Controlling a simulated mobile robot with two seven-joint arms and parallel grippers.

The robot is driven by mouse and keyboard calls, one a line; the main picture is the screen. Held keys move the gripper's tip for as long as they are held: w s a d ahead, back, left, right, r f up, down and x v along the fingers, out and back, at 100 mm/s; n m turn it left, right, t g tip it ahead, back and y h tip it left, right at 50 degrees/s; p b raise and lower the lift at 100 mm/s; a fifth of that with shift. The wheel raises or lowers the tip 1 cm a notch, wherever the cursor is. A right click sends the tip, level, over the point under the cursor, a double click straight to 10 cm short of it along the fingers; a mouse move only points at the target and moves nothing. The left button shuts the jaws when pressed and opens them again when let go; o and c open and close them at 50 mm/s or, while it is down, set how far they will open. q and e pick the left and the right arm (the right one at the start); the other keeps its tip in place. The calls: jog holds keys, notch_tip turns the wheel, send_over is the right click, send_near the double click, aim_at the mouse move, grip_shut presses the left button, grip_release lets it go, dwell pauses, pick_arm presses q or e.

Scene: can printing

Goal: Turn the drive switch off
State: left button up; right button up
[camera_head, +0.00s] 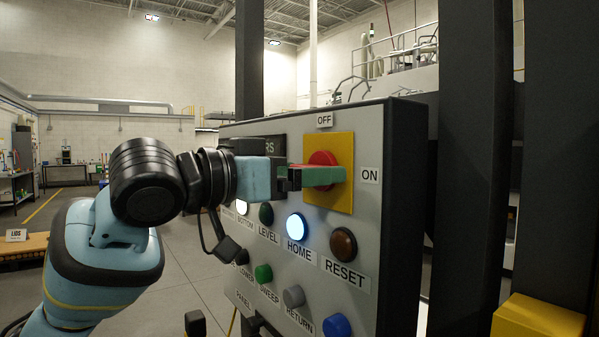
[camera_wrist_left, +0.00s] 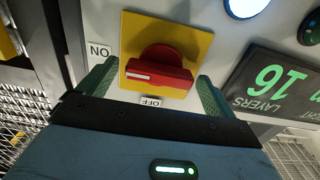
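The drive switch is a red rotary knob (camera_head: 322,159) on a yellow plate (camera_head: 343,144) on the grey panel. The OFF label (camera_head: 324,120) is above it and the ON label (camera_head: 370,175) to its right. In the left wrist view the red knob (camera_wrist_left: 160,68) has a white line on its handle pointing toward the ON label (camera_wrist_left: 100,50); the OFF label (camera_wrist_left: 151,101) is below. My left gripper (camera_head: 318,176) is at the switch. Its green fingers are apart, one on each side of the knob (camera_wrist_left: 158,72); contact is unclear. My right gripper is not in view.
The panel holds several buttons below the switch, including a lit HOME button (camera_head: 297,227) and a brown RESET button (camera_head: 343,243). A display (camera_wrist_left: 275,85) is beside the switch. Dark posts (camera_head: 470,150) stand to the right of the panel. Open floor lies to the left.

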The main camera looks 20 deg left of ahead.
pick_arm(q)
jog(key=c, duration=0.8)
jog(key=shift+c, duration=0.2)
jog(key=shift+n, duration=0.4)
jog(key=n, duration=1.7)
jog(key=o, duration=1)
